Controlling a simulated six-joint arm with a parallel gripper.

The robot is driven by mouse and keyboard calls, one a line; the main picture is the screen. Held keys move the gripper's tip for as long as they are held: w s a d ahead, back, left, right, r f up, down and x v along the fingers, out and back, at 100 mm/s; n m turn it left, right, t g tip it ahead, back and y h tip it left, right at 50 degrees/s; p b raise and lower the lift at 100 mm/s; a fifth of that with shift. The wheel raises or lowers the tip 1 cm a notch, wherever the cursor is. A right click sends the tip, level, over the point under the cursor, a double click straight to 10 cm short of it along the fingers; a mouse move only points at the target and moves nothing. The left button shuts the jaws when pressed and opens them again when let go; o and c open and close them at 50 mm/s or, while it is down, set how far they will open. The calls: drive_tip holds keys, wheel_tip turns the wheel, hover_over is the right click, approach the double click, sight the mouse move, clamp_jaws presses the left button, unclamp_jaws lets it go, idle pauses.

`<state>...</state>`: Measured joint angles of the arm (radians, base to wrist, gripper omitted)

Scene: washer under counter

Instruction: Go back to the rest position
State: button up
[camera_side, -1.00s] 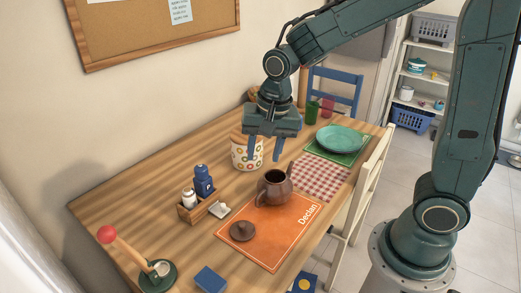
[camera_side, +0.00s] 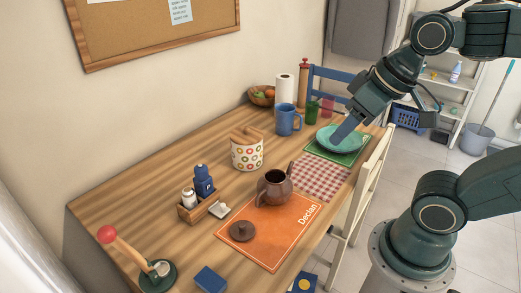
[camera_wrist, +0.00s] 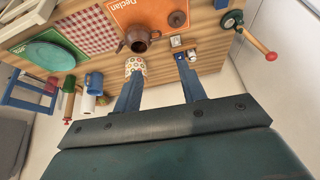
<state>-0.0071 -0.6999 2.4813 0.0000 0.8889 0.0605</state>
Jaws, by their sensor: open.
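My gripper (camera_side: 344,128) is at the right of the side view, raised in front of the teal plate (camera_side: 340,138) and tilted down to the left. In the wrist view my gripper (camera_wrist: 160,78) shows two blue fingers spread apart with nothing held between them. Beyond the fingers the wrist view shows the table from an angle, with the dotted jar (camera_wrist: 135,66) near the left fingertip. In the side view the fingers overlap, and part of the plate is hidden behind them.
A brown teapot (camera_side: 274,189) stands on an orange placemat (camera_side: 275,240), its lid (camera_side: 242,231) beside it. The dotted jar (camera_side: 246,154), blue mug (camera_side: 287,119) and condiment caddy (camera_side: 205,207) stand left. A white chair (camera_side: 368,188) is at the table's right edge.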

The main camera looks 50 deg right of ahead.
drive_tip(key=shift+s+n, duration=0.3)
drive_tip(key=shift+s, duration=0.25)
